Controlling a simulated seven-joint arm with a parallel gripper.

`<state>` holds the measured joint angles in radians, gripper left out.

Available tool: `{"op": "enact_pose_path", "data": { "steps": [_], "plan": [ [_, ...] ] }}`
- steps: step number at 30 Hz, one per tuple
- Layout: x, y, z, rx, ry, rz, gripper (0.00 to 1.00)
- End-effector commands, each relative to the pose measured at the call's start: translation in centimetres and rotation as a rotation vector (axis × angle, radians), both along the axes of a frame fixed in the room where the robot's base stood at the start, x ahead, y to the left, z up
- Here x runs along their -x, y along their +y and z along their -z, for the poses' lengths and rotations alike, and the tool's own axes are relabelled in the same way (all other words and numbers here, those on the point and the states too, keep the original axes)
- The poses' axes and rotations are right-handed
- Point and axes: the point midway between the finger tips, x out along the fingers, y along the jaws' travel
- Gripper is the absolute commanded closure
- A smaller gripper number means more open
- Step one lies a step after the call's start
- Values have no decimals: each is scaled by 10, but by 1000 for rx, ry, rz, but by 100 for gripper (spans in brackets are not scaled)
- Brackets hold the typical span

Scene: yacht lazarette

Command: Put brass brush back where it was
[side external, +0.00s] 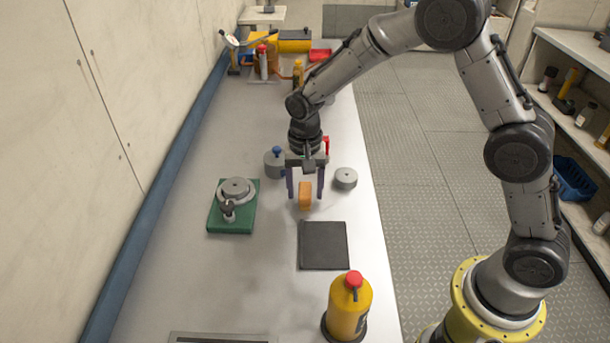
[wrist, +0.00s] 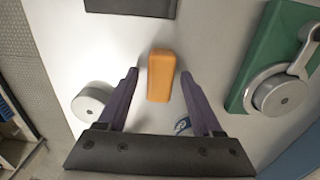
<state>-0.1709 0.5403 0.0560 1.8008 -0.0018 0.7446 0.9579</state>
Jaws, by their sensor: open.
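An orange-tan block (side external: 305,196), the only brush-like thing near my gripper, sits on the pale bench; no bristles show. My gripper (side external: 306,190) points down over it with its two purple-grey fingers spread. In the wrist view the block (wrist: 161,76) lies between the open fingers (wrist: 160,74), with a gap on each side, so it is not gripped. A dark square mat (side external: 323,245) lies flat and bare in front of the block; its edge also shows in the wrist view (wrist: 130,6).
A grey disc (side external: 345,178) is right of my gripper, and a grey cylinder with a blue knob (side external: 276,153) is behind left. A green plate with a metal fitting (side external: 218,219) lies left. A yellow bottle with a red cap (side external: 348,308) stands in front. Several items crowd the far end.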

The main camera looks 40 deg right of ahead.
Motion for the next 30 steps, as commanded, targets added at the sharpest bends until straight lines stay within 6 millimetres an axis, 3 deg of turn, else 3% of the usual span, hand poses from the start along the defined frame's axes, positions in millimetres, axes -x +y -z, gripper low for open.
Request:
{"op": "enact_pose_path", "data": {
  "steps": [18, 30],
  "plan": [
    [-1, 0, -107, -1, -3, 0, 33],
    [3, -2, -125, -3, -10, -11, 33]
  ]
}}
